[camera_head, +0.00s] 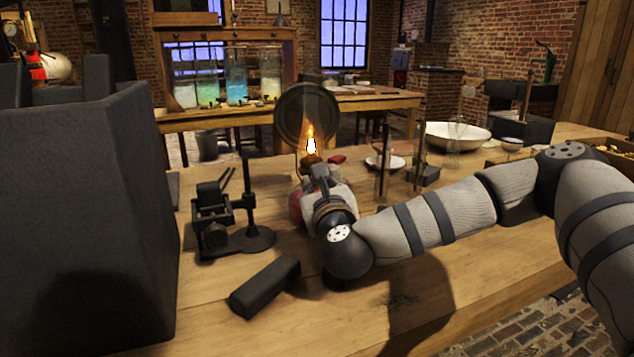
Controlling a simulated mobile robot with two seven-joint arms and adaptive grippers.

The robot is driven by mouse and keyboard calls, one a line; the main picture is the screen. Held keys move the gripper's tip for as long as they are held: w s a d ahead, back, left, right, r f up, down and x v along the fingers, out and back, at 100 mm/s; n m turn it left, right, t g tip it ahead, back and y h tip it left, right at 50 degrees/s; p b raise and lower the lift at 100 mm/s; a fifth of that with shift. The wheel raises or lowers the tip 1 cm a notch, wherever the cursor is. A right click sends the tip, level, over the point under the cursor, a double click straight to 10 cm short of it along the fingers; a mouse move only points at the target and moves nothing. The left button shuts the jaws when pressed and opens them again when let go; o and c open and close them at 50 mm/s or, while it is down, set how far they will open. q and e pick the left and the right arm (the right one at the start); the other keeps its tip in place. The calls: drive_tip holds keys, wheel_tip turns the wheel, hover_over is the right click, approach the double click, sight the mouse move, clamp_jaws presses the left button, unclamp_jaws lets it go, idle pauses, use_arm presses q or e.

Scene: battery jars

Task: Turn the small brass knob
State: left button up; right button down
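An oil lamp with a lit flame (311,146) stands on the wooden workbench, in front of a round dark reflector (304,108). A brass-coloured burner part shows just under the flame. A red part shows low beside my gripper; I cannot tell whether it belongs to the lamp. My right arm reaches in from the right, and my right gripper (319,171) is at the lamp, just below the flame. The wrist and gripper hide most of the lamp's body. I cannot make out the small brass knob or whether the fingers are apart. My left gripper is not in view.
A tall dark grey block (85,220) fills the left. A black clamp-like device (215,222) and a dark bar (265,287) lie near my wrist. A white basin (456,134) and small stands are farther right. Coloured jars (236,82) stand on a back table.

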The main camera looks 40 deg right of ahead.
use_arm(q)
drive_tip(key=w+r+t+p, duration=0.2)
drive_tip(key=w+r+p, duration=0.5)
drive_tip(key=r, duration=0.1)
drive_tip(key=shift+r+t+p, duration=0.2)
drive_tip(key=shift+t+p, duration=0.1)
use_arm(e)
drive_tip(key=shift+n, duration=8.4)
drive_tip(key=shift+f, duration=0.1)
drive_tip(key=c, duration=1.5)
unclamp_jaws()
